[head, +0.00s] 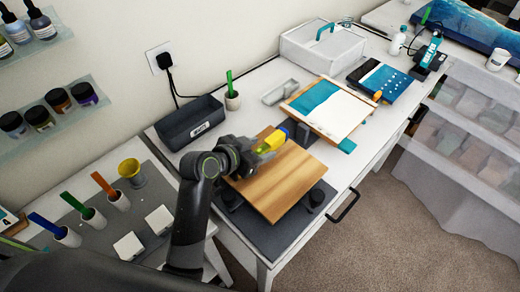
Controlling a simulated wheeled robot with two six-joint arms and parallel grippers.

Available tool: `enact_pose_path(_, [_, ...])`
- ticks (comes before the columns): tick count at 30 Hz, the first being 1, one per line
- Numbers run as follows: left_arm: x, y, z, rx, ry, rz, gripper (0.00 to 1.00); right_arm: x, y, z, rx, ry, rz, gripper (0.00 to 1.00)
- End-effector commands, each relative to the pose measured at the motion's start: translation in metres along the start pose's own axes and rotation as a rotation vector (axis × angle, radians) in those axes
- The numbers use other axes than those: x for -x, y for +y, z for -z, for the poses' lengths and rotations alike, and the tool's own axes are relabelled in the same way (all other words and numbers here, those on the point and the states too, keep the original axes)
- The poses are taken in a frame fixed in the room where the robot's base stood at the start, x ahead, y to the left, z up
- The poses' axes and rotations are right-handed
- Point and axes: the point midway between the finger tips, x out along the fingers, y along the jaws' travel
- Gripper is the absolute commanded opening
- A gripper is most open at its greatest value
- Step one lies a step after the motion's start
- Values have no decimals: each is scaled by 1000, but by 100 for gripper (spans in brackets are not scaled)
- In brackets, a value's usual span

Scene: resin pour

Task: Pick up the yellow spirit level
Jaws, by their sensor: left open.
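The yellow spirit level (271,142) appears as a small yellow block above the wooden board (266,186), near its far edge. A blue part shows just beyond its far end; I cannot tell whether it belongs to the level. My left gripper (258,151) is open at the near end of the level. Its fingers are small and partly merge with the level, so I cannot tell whether they touch it. My own wrist hides part of the board's left corner. My right gripper is out of view.
The board rests on dark supports (316,196) over a grey mat. A dark bin (190,123) and a white cup with a green stick (232,100) stand behind. A framed blue and white panel (330,107) lies to the right. Cups with coloured sticks (118,200) stand left.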

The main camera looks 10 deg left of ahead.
Motion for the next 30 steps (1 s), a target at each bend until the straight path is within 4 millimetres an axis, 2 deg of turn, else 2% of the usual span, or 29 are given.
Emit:
enact_pose_path(10, [-7,0,0,0,0,1,51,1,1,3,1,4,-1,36])
enact_pose_path(22, [-6,0,-1,0,-1,0,0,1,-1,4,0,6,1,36])
enact_pose_path(30, [-5,0,2,-1,1,0,0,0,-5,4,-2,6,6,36])
